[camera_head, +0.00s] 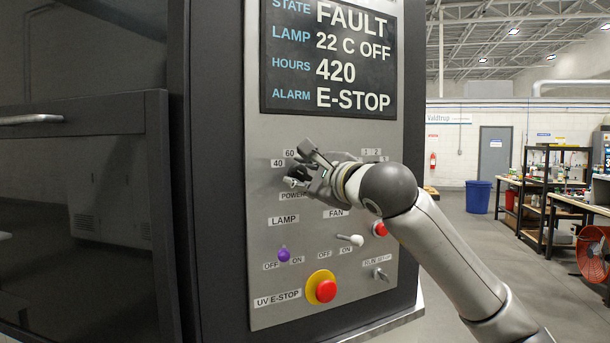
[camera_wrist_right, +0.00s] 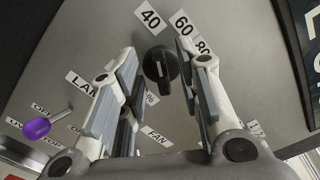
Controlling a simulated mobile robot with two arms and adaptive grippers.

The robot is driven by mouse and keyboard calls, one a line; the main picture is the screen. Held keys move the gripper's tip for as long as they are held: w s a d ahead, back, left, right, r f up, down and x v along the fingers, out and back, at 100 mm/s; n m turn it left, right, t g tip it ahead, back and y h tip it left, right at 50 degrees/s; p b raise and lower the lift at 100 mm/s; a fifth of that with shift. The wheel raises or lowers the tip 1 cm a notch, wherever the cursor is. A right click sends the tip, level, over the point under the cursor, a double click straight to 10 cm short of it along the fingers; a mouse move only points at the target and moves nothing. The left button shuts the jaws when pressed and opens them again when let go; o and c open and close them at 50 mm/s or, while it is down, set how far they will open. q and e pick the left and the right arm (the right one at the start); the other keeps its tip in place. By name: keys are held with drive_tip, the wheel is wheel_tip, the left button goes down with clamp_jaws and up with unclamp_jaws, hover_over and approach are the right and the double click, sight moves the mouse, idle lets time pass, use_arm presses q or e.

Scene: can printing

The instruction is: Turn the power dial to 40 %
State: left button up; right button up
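The black power dial (camera_wrist_right: 160,65) sits on the grey control panel (camera_head: 268,225), below the 40 label (camera_wrist_right: 149,18) and 60 label (camera_wrist_right: 181,23) in the right wrist view. Which mark it points to is hard to tell. My right gripper (camera_head: 302,166) is at the dial in the head view and hides most of it. In the right wrist view its fingers are spread, one on each side of the dial, with gaps visible, so it is open. My left gripper is in neither view.
A display (camera_head: 328,58) above reads FAULT, lamp off and E-STOP. Below the dial are a purple-tipped lamp switch (camera_head: 284,255), a white-tipped fan switch (camera_head: 355,240), a red E-stop button (camera_head: 326,291) in a yellow ring and a key switch (camera_head: 380,274).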

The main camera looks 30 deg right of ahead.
drive_tip(key=s+a, duration=0.1)
drive_tip(key=s, duration=1.1)
